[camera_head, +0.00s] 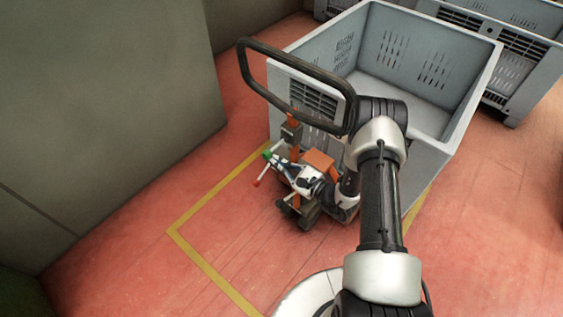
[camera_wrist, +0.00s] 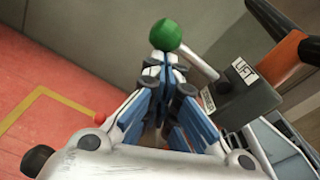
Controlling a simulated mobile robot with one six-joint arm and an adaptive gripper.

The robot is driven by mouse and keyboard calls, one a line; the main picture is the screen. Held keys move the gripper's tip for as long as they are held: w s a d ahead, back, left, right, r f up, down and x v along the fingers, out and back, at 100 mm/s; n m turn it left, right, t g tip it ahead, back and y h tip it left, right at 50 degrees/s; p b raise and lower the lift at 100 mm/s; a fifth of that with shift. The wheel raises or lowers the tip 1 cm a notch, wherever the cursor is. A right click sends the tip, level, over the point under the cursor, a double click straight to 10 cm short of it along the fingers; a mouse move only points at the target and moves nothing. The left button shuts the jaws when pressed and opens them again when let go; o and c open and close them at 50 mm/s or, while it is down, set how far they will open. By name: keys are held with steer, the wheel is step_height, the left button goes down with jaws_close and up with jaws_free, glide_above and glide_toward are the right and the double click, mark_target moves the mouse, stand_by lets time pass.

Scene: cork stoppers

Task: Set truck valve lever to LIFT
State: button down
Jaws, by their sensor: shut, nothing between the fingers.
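The truck is an orange pallet truck (camera_head: 318,160) with a black loop handle (camera_head: 300,73), standing against the grey bin. Its dark valve block (camera_wrist: 243,92) in the wrist view carries a white LIFT label (camera_wrist: 243,72) and a second, smaller label (camera_wrist: 208,101). A pale lever rod (camera_wrist: 199,63) runs from the block up and left to a green knob (camera_wrist: 168,35). The knob also shows in the head view (camera_head: 267,155). My gripper (camera_wrist: 168,68) is shut and empty, its fingertips just below the green knob in the picture. Whether they touch it, I cannot tell.
A red knob (camera_head: 256,183) on a light rod sticks out low at the truck's left. The large grey bin (camera_head: 440,150) stands behind the truck. A grey-green wall (camera_head: 110,110) is at left. Red floor with a yellow line (camera_head: 205,265) is clear in front.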

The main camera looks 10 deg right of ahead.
steer(key=r+m, duration=0.1)
steer(key=r+m+p, duration=0.1)
steer(key=r+m, duration=0.1)
steer(key=shift+s+a+r+m+y, duration=0.15)
steer(key=shift+a+r+m+y, duration=0.05)
steer(key=shift+m+y, duration=0.1)
steer(key=shift+r, duration=0.15)
stand_by(0.7)
